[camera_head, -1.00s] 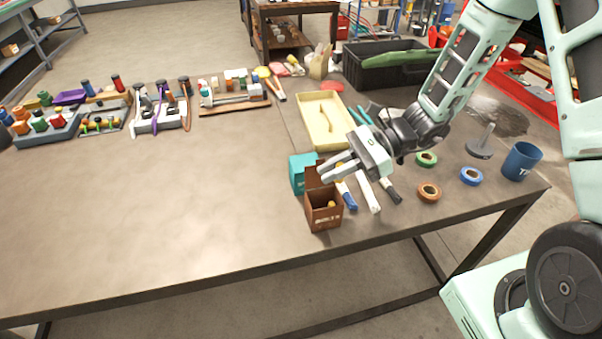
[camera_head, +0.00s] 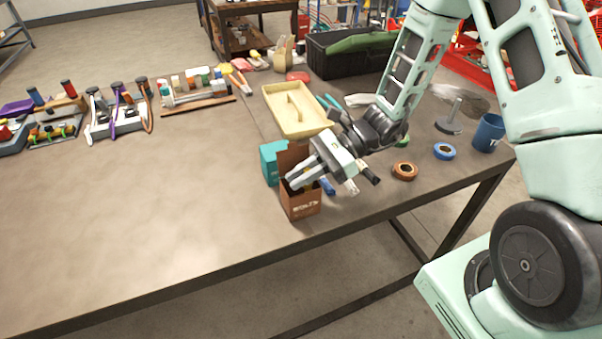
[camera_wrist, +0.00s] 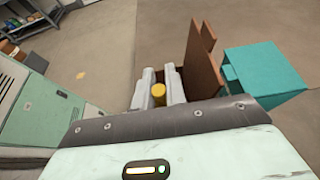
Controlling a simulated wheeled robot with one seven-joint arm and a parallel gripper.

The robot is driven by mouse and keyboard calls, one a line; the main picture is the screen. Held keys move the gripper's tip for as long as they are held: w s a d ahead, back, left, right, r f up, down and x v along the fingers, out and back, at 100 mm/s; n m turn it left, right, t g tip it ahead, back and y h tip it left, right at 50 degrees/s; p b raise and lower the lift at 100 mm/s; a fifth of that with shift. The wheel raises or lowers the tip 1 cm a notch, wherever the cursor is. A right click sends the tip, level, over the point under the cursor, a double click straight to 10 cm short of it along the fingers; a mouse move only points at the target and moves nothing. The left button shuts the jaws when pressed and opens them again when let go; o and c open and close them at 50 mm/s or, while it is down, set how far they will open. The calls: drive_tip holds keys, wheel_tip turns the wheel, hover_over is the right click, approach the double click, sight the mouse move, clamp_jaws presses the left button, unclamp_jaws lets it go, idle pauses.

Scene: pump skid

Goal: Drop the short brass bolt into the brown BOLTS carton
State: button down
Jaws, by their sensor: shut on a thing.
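The brown BOLTS carton (camera_head: 302,205) stands open near the front edge of the table, with a raised flap (camera_head: 291,158). My gripper (camera_head: 289,184) is over the carton's mouth, its fingers slanting down to the left. In the wrist view, my gripper (camera_wrist: 159,88) is shut on the short brass bolt (camera_wrist: 158,91), whose yellow round end shows between the fingers. The carton's flap (camera_wrist: 205,58) rises just right of the fingers there. The fingers hide most of the carton's inside, and the head view does not show the bolt.
A teal box (camera_head: 270,163) stands right behind the carton; it also shows in the wrist view (camera_wrist: 264,72). A yellow tray (camera_head: 298,110), a brown tape roll (camera_head: 405,171), a blue tape roll (camera_head: 444,151) and a blue cup (camera_head: 488,133) are nearby. The table's left front is bare.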

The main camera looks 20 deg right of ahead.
drive_tip(key=c, duration=1.4)
unclamp_jaws()
drive_tip(key=shift+o, duration=0.2)
drive_tip(key=b+v, duration=0.1)
drive_tip(key=v, duration=1.6)
drive_tip(key=shift+d, duration=0.25)
